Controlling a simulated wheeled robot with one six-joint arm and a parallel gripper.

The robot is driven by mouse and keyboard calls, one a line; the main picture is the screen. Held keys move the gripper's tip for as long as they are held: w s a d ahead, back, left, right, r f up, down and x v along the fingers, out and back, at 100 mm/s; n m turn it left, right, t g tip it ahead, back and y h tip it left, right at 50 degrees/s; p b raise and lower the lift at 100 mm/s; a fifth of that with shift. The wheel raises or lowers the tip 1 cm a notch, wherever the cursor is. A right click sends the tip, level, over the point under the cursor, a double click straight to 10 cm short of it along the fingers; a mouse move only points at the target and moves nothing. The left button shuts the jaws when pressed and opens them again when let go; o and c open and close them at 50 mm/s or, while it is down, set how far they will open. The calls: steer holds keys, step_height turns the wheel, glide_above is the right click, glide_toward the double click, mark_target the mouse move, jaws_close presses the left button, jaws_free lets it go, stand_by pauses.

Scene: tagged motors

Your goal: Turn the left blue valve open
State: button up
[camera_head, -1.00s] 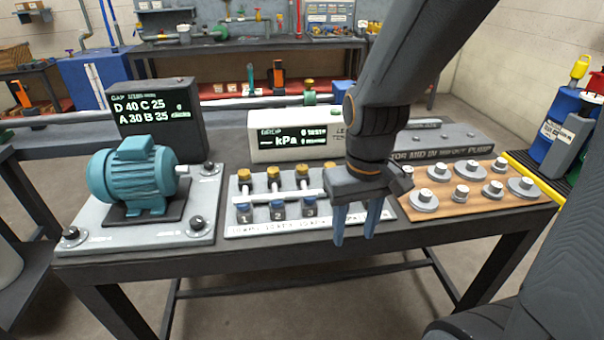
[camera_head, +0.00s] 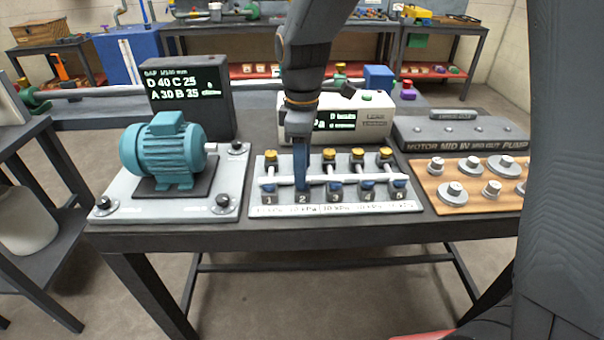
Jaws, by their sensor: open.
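The valve board (camera_head: 340,209) on the bench has a row of blue valves on blocks numbered 1 to 5 and a white pipe above them. The leftmost blue valve (camera_head: 268,187) is at block 1, in clear view. My gripper (camera_head: 302,187) points down over block 2, just right of the leftmost valve. It is open, seen nearly edge-on, with one blue finger overlapping the other. Its fingers hide the blue valve at block 2 and part of the pipe. I cannot tell whether they touch anything.
Brass-coloured knobs (camera_head: 329,154) stand along the board's back. A teal motor (camera_head: 163,152) on a grey plate is to the left. A wooden board with metal discs (camera_head: 452,193) is to the right. A gauge box (camera_head: 370,122) and a black display (camera_head: 190,97) stand behind.

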steer(key=shift+f, duration=1.5)
steer(key=shift+c, duration=0.4)
steer(key=c, duration=1)
steer(key=shift+o, duration=0.2)
